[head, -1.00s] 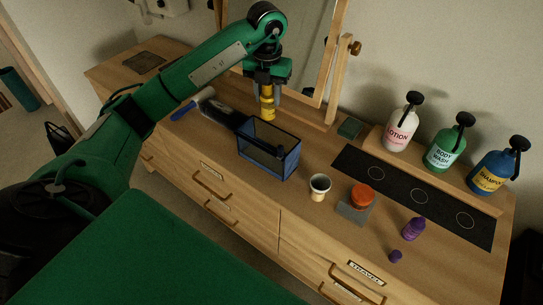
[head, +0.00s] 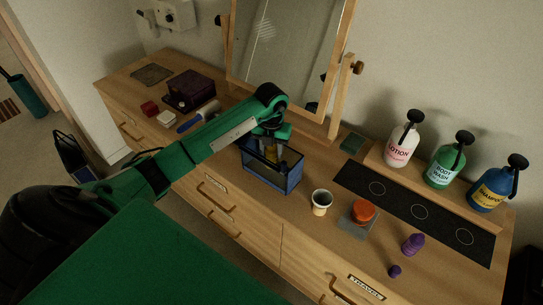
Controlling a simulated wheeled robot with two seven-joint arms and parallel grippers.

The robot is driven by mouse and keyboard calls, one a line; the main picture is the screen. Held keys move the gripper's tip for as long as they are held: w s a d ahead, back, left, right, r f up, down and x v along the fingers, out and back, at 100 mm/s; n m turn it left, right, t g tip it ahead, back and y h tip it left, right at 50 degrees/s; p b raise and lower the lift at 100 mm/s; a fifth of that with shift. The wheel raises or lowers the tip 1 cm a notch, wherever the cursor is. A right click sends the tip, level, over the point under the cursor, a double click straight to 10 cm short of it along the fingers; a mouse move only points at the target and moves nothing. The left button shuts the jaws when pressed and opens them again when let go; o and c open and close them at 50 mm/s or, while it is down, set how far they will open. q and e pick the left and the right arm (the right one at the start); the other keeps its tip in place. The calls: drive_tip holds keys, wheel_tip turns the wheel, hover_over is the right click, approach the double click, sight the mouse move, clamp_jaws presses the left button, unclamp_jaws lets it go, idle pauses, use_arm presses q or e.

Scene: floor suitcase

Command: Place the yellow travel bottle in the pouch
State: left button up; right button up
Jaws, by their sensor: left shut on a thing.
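The pouch (head: 284,184) is a clear box-like bag with blue edges, standing upright on the dresser top near its front edge. My left gripper (head: 270,150) points down over the pouch's far left part. It is shut on the yellow travel bottle (head: 271,156), which shows only in part between the fingers, at or inside the pouch opening. The bottle's lower end is hidden, so I cannot tell whether it touches the pouch floor. My right gripper is not in view.
Lotion (head: 401,146), body wash (head: 446,166) and shampoo (head: 492,188) pump bottles stand behind. A mirror (head: 290,55) rises behind the pouch.

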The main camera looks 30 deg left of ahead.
sight(271, 160)
use_arm(q)
wheel_tip(271, 160, down, 4)
drive_tip(key=shift+r+p, duration=0.1)
drive_tip(key=shift+p, duration=0.5)
drive_tip(key=shift+f, duration=0.35)
drive_tip(key=shift+f, duration=0.25)
drive_tip(key=o, duration=1)
drive_tip(key=shift+r, duration=0.1)
